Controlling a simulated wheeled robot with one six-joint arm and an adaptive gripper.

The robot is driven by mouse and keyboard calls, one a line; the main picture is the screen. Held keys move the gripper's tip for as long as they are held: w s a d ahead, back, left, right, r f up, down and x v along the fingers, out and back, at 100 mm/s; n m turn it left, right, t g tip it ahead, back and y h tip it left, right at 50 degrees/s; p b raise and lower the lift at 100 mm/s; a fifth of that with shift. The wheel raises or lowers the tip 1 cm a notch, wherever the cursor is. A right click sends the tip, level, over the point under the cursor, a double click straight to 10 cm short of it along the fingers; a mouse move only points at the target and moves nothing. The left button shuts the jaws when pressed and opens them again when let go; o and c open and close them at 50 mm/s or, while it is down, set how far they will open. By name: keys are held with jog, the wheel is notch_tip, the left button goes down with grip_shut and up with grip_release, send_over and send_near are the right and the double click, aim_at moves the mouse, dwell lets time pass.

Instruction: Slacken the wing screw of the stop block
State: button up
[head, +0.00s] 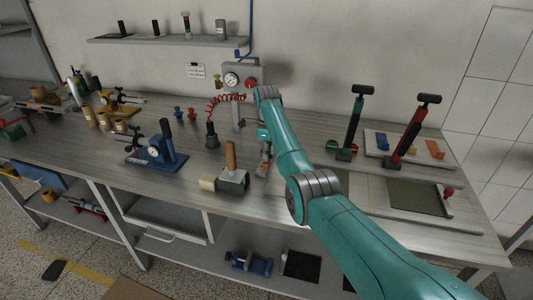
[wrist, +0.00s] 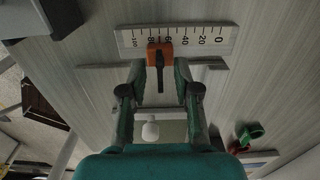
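The stop block (wrist: 158,52) is orange and sits on a pale scale (wrist: 200,40) with printed numbers, close to the 60 to 80 marks in the wrist view. A narrow black part (wrist: 160,78), apparently its wing screw, points from the block toward my gripper. My gripper (wrist: 162,72) is open, with one finger on each side of the black part and gaps visible between. I cannot tell its height above the screw.
A grey block with a wooden handle (head: 231,157) stands left of my gripper on the bench (head: 285,212). A green press (head: 351,127) and a red press (head: 408,132) stand to the right. A gauge panel (head: 240,78) and red coiled hose (head: 222,100) are behind.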

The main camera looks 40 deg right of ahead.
grip_shut()
